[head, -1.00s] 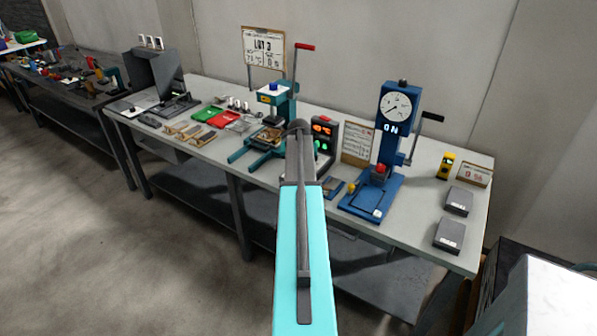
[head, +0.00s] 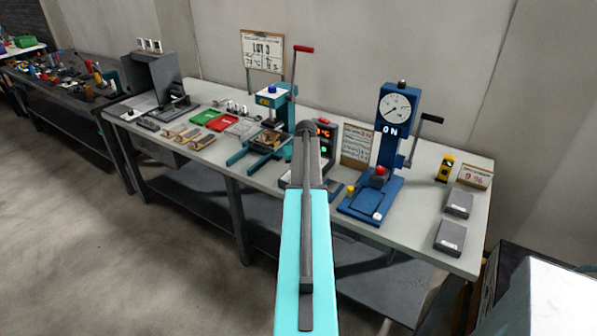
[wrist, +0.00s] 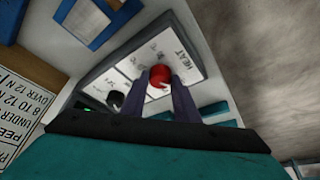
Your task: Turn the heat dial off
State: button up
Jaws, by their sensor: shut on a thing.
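The red heat dial (wrist: 158,74) is on a pale panel (wrist: 133,68) marked HEAT in the wrist view. My gripper (wrist: 161,88) is shut on this dial, with one dark finger on each side of it. The dial's exact setting is too small to read. A black knob (wrist: 115,98) is on the same panel to the left, clear of the fingers. In the head view my arm hides the gripper and the dial. The control box (head: 333,133) shows only partly beside my arm, with a red display and a green light.
A blue press (head: 384,150) with a round gauge and an ON sign stands right of the box. A teal press (head: 278,105) with a red-tipped lever stands left of it. A card (head: 356,146) stands between box and blue press. Grey blocks (head: 450,236) lie at the right.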

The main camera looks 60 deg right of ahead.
jog(key=o, duration=1.1)
jog(key=shift+r, duration=0.15)
jog(key=shift+b+v, duration=1.55)
jog(key=shift+v, duration=5.25)
jog(key=shift+a, duration=0.15)
